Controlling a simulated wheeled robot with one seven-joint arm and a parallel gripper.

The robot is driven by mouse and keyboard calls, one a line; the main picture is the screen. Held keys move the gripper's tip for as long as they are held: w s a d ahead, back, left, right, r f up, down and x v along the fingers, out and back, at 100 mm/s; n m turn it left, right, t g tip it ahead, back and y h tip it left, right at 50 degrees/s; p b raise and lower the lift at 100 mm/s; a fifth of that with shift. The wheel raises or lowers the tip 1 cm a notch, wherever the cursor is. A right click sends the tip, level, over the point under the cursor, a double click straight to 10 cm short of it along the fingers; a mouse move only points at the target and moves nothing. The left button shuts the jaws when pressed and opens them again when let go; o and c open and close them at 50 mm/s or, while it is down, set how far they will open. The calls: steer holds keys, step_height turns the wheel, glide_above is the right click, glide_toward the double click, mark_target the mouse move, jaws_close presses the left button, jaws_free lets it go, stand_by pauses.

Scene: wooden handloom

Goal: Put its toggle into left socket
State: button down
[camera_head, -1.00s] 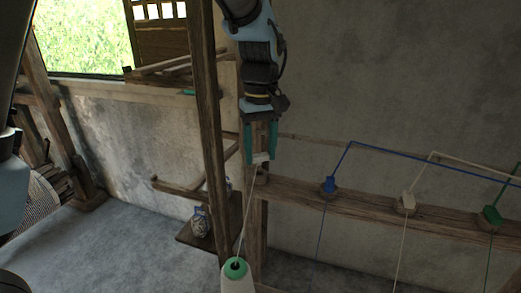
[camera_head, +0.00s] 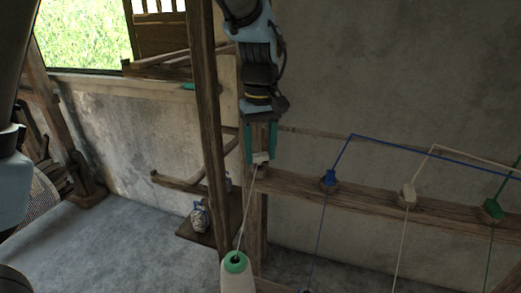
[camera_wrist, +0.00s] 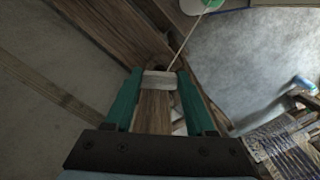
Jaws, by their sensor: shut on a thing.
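My gripper (camera_head: 261,156) has two teal fingers pointing down and is shut on a small white toggle (camera_head: 261,159). The toggle also shows between the fingertips in the wrist view (camera_wrist: 159,80). A white thread (camera_head: 246,205) runs from it down to a white cone with a green top (camera_head: 236,263). The left socket (camera_wrist: 157,66), a dark round opening at the beam's left end, shows just beyond the toggle in the wrist view. In the head view the toggle is just above the beam end and mostly hides the socket. I cannot tell whether they touch.
A wooden beam (camera_head: 365,199) runs right, with blue (camera_head: 328,178), cream (camera_head: 408,193) and green (camera_head: 493,209) toggles seated along it, their threads attached. An upright post (camera_head: 208,110) stands close left of my gripper. A patterned jar (camera_head: 199,217) stands on a low shelf behind.

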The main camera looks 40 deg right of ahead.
steer(key=shift+f, duration=0.1)
steer(key=shift+f+b, duration=0.3)
steer(key=shift+f, duration=0.3)
steer(key=shift+p, duration=0.3)
stand_by(0.4)
jaws_free()
stand_by(0.4)
steer(key=shift+r, duration=0.15)
